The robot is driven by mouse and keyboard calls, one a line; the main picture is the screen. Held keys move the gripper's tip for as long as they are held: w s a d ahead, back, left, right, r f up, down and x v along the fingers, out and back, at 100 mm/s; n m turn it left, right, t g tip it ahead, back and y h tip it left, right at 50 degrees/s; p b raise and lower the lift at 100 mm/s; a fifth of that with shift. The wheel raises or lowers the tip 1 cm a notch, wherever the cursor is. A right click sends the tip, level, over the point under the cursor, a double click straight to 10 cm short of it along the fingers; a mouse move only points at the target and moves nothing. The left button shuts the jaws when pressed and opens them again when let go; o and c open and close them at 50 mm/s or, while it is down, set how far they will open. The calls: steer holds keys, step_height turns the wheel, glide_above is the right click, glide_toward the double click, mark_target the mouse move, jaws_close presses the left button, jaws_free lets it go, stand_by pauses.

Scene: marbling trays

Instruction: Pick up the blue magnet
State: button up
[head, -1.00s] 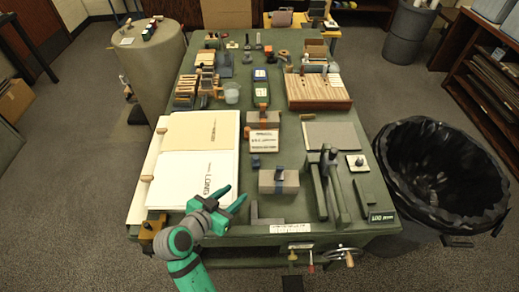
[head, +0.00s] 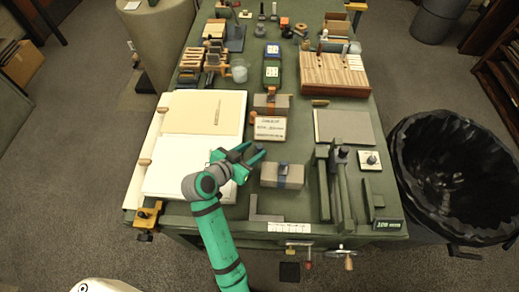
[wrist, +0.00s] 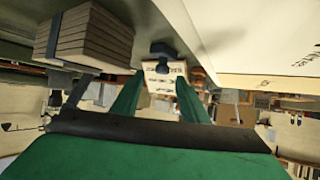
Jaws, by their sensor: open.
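A small dark blue piece, which looks like the blue magnet (wrist: 163,50), shows in the wrist view just beyond and between my fingertips, in front of a white lettered sign (wrist: 165,78). In the head view that sign (head: 270,128) lies mid-table, and my fingers mostly hide the spot just below it. My gripper (head: 254,152) is open and empty, low over the table between the white paper and a grey block. Its two green fingers also show in the wrist view (wrist: 158,90), apart from each other. I cannot tell whether they touch the blue piece.
A grey block with a blue band (head: 270,175) stands close to the right of my fingers. White sheets (head: 178,178) lie to the left. A dark press (head: 340,185) stands further right, and a black-lined bin (head: 450,180) is beside the table.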

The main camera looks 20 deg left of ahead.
mark_target(259, 147)
steer(key=shift+x, duration=2.5)
steer(key=shift+a+f, duration=0.2)
jaws_close()
